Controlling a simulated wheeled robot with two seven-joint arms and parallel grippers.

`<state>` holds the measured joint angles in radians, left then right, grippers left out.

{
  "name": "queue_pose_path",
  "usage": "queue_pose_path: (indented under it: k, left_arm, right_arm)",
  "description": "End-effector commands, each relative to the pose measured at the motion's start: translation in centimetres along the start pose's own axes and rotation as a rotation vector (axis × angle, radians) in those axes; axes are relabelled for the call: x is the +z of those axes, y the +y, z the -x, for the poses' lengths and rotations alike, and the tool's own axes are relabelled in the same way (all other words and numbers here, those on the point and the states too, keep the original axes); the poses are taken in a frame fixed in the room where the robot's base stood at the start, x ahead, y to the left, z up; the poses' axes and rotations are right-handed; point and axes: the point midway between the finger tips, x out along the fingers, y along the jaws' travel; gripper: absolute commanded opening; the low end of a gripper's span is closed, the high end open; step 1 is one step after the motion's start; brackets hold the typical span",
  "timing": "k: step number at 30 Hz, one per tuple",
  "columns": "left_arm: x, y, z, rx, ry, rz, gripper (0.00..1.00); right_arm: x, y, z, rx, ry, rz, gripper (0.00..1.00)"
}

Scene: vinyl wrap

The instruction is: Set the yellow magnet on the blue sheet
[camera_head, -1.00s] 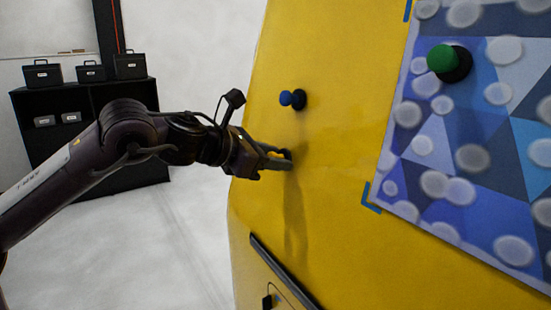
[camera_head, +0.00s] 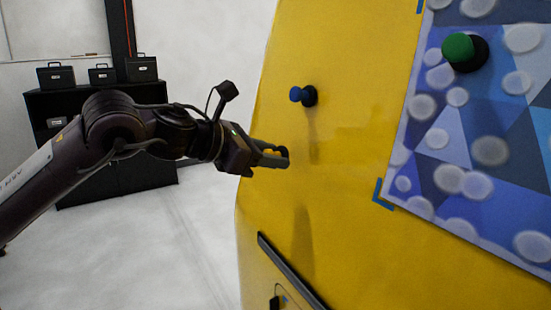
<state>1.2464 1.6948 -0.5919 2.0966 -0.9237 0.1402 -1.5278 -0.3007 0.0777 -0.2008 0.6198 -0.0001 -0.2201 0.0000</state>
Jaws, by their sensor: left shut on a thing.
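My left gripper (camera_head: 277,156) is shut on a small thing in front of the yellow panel. A dark round base (camera_head: 283,151) shows at its fingertips, like the bases of the other magnets. I take it for the yellow magnet, though no yellow knob can be made out. The shadow on the panel lies well below the gripper, so it looks clear of the surface. The blue sheet (camera_head: 447,150), patterned with triangles and pale spots, lies on the panel at the right, apart from the gripper. My right gripper is not in view.
A blue magnet (camera_head: 298,95) sits on the yellow panel (camera_head: 345,190) above the gripper. A green magnet (camera_head: 459,48) sits on the sheet. A dark bar (camera_head: 290,270) is low on the panel. A black shelf with boxes (camera_head: 120,175) stands behind at left.

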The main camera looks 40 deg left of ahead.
Motion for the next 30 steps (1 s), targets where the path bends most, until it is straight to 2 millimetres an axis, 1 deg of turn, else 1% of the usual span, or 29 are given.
queue_pose_path:
  k: [1, 22, 30]
  left_arm:
    - [-0.2, 0.0, 0.2, 0.002, 0.0, -0.001, 0.09]
    - [-0.9, 0.0, 3.7, 0.003, -0.001, 0.0, 0.09]
    - [-0.9, 0.0, 4.3, 0.001, 0.0, 0.0, 0.09]
  right_arm:
    - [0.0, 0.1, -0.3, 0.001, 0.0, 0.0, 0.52]
    - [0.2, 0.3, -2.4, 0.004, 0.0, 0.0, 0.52]
    - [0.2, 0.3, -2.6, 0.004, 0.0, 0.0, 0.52]
